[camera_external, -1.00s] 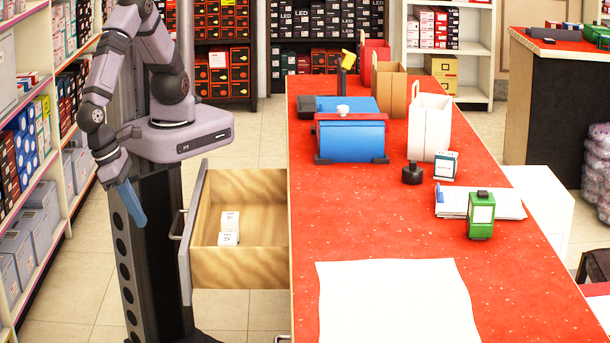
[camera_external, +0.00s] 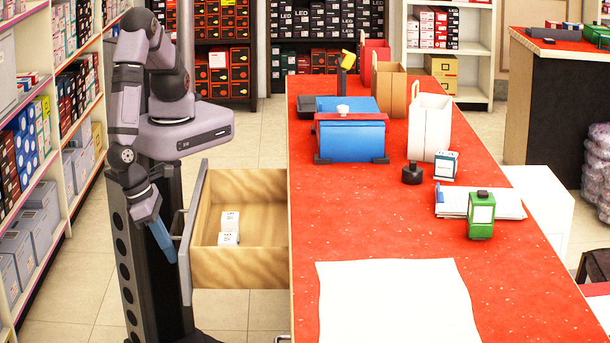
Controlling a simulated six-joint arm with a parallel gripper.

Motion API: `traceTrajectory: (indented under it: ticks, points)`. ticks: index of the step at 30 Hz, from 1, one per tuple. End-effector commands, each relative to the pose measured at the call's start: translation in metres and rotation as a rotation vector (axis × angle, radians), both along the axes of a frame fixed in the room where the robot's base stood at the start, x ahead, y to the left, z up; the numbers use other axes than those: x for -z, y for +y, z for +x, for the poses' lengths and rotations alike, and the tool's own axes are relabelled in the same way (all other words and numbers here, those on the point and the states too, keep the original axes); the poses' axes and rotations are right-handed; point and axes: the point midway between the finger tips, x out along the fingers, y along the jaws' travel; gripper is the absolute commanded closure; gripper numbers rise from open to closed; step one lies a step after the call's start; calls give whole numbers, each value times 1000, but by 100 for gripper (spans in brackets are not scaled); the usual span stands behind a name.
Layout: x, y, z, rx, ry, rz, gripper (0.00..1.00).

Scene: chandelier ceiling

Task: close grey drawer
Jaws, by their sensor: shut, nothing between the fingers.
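The grey drawer (camera_external: 240,266) is pulled out to the left from the red-topped counter (camera_external: 396,230). My gripper (camera_external: 168,252), with blue fingers, is shut and empty. It points downward just left of the drawer front, close to the handle. I cannot tell whether it touches the handle.
A blue device (camera_external: 350,140), paper bags (camera_external: 430,125), a green stamp (camera_external: 481,214) and a white sheet (camera_external: 395,302) are on the counter top. Stocked shelves (camera_external: 40,150) stand at the left. Tiled floor (camera_external: 70,290) lies open between the shelves and my base.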

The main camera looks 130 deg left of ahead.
Motion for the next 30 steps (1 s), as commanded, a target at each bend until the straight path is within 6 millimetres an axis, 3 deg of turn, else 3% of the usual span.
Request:
traceTrajectory:
  ticks: [20,30]
  points:
    - [0,9,9,0,1,1,100]
    - [0,42,40,-7,1,1,100]
